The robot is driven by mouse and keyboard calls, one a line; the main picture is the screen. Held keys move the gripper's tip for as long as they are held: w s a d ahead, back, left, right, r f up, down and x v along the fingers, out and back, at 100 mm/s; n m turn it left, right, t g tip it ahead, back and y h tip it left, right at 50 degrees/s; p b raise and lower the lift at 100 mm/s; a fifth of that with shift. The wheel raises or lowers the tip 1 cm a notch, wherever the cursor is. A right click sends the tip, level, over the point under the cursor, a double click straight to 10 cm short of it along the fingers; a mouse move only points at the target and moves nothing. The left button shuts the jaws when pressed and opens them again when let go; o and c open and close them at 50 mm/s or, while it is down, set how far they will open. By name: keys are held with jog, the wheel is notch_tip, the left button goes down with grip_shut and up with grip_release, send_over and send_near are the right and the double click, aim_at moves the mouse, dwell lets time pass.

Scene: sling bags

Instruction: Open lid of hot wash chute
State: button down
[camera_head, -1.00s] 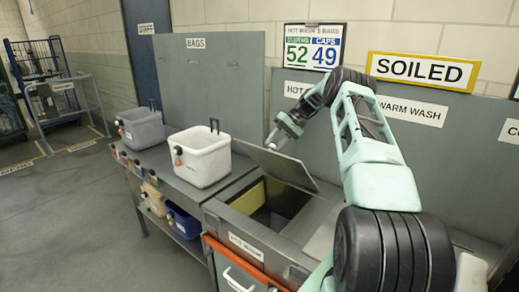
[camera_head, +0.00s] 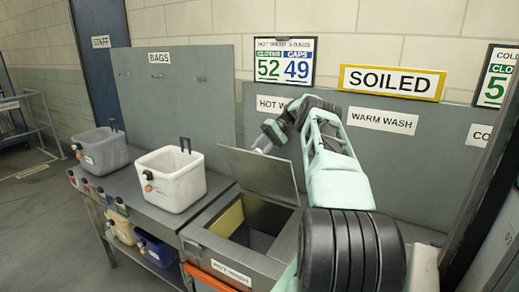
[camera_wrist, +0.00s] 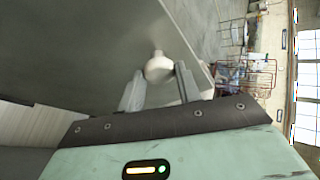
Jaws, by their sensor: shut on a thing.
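The hot wash chute (camera_head: 207,238) is a grey metal box with a square opening and yellow inside, under a "HOT WASH" sign. Its lid (camera_head: 262,172) is a flat grey panel, tilted up steeply with the opening uncovered. My gripper (camera_head: 261,147) is at the lid's raised upper edge. In the wrist view my gripper (camera_wrist: 160,82) has its two fingers on either side of a pale round knob (camera_wrist: 158,67) and is shut on it. The knob stands on the grey lid face (camera_wrist: 100,45). The exact finger contact is small in the head view.
A white bin (camera_head: 172,187) and a grey bin (camera_head: 102,158) stand on the counter left of the chute. Yellow and blue bins (camera_head: 155,252) sit on the shelf below. A grey backboard (camera_head: 425,170) rises behind the chute. Open floor (camera_head: 45,240) lies at the left.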

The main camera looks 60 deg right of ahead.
jog(key=c, duration=1)
grip_release()
jog(key=shift+r, duration=0.1)
notch_tip(320, 180, up, 10)
jog(key=b, duration=0.2)
jog(key=shift+b, duration=0.4)
